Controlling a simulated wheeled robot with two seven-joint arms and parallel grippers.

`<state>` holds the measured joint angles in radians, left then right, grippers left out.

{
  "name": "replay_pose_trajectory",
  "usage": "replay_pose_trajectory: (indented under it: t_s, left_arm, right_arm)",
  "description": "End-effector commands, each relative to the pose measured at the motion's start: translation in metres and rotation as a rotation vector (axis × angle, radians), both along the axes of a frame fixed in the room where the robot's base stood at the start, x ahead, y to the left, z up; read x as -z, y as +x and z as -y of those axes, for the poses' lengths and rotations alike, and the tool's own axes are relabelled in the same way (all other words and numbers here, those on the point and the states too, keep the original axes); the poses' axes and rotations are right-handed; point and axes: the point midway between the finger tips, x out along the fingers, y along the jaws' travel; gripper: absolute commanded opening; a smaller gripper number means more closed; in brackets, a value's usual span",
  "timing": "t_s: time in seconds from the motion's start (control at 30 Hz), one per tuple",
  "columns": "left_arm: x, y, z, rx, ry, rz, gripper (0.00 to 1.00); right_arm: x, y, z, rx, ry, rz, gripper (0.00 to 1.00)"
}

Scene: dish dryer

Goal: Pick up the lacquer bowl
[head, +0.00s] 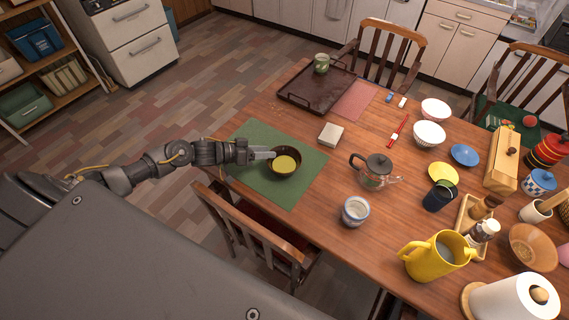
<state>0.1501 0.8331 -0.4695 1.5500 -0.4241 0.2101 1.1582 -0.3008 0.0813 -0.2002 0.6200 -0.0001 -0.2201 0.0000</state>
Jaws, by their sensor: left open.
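The lacquer bowl (285,165), dark with a yellow-gold inside bottom, sits upright on a green placemat (298,195) at the table's left end. My left gripper (268,154) reaches in from the left, with its fingertips at the bowl's left rim. It is open. I cannot tell whether a finger is inside the bowl or touching the rim. My right gripper is not in view.
Right of the mat stand a small box (331,135), a glass teapot (377,172) and a cup (355,211). A dark tray (316,92) lies behind. A chair (255,230) stands at the near edge. Dishes and a yellow pitcher (440,255) crowd the right side.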

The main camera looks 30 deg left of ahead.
Motion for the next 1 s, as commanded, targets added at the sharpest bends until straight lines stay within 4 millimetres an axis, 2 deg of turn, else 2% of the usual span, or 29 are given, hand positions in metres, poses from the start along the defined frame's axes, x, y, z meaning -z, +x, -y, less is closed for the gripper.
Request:
replay_pose_trajectory:
  t_s: [0.3, 0.63, 1.0]
  left_arm:
    - [0.016, 0.030, 0.029, 0.001, -0.002, 0.000, 0.45]
    - [0.020, 0.034, 0.033, 0.002, -0.001, 0.000, 0.45]
    - [0.020, 0.034, 0.033, 0.003, 0.000, -0.001, 0.00]
  right_arm:
    - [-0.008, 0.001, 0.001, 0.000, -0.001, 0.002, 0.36]
    - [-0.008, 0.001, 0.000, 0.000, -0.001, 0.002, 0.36]
    - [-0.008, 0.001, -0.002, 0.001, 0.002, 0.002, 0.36]
